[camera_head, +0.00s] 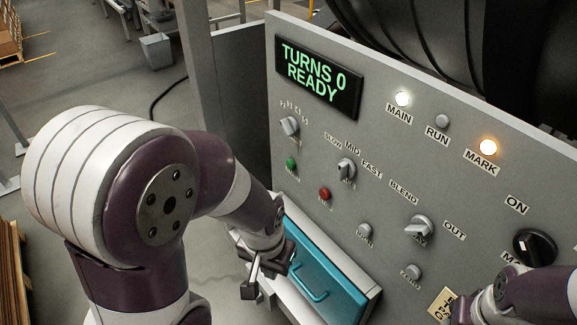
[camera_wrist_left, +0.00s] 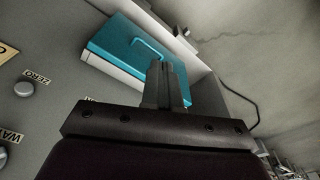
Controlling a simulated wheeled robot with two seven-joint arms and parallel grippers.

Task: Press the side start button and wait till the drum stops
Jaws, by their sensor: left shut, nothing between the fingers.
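The grey control panel (camera_head: 385,160) fills the right of the head view. Its display (camera_head: 318,80) reads "TURNS 0 READY". A green button (camera_head: 291,164) and a red button (camera_head: 324,193) sit on the panel's left part; the green one's label is too small to read. Part of the dark drum (camera_head: 420,35) shows behind the panel; whether it turns cannot be told. My left gripper (camera_head: 250,284) is shut and empty, low in front of the panel by the blue drawer; its fingers (camera_wrist_left: 166,85) also show in the left wrist view. My right gripper is only partly seen at the bottom right.
The blue drawer front (camera_head: 325,275) with a handle is at the panel's foot. The MAIN lamp (camera_head: 402,98) is white, the MARK lamp (camera_head: 488,146) orange, the RUN lamp (camera_head: 442,121) unlit. Several knobs stick out. Open floor (camera_head: 100,80) lies left of the panel.

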